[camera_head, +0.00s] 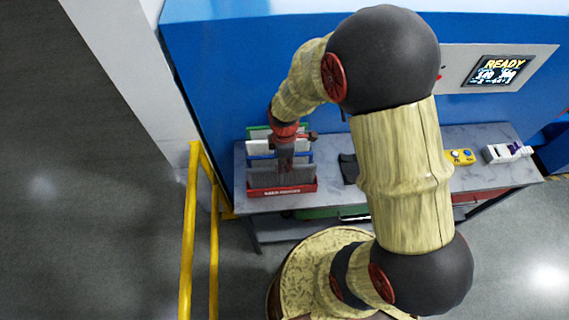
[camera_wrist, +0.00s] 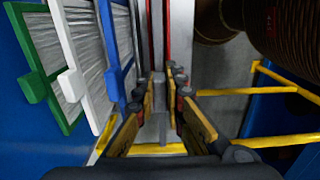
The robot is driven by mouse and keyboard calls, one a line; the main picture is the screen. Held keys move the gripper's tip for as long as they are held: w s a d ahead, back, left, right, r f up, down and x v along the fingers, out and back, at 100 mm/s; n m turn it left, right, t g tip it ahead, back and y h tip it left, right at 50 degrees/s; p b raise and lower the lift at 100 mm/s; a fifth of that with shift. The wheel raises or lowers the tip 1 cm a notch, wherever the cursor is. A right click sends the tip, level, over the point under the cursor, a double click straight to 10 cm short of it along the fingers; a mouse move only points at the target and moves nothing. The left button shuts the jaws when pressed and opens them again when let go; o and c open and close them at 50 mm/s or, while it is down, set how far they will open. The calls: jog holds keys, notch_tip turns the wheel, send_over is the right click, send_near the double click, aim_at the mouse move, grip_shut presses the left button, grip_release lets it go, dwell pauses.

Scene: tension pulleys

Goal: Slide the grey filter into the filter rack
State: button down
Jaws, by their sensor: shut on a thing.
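The filter rack (camera_head: 283,190) stands at the left end of the grey bench, with a red front wall. The grey filter (camera_head: 296,178) is upright just behind that wall; I cannot tell whether it is fully seated. My gripper (camera_head: 284,150) is above it. In the wrist view my gripper (camera_wrist: 160,112) is shut on the grey filter's handle, and the grey filter (camera_wrist: 157,38) appears edge-on beyond the fingers. To its left are the blue-framed filter (camera_wrist: 108,50), the white-framed filter (camera_wrist: 75,60) and the green-framed filter (camera_wrist: 40,60).
A blue machine wall (camera_head: 230,70) with a lit display (camera_head: 498,70) rises behind the bench. A yellow railing (camera_head: 190,220) stands at the left front. A dark object (camera_head: 348,168) lies right of the rack. Yellow and white items (camera_head: 460,156) sit farther right.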

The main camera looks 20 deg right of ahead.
jog(key=shift+f, duration=0.1)
dwell(0.3)
jog(key=shift+f+b, duration=1.05)
jog(key=shift+f, duration=0.3)
jog(key=c, duration=1.8)
grip_release()
notch_tip(320, 180, up, 12)
jog(key=shift+r, duration=0.1)
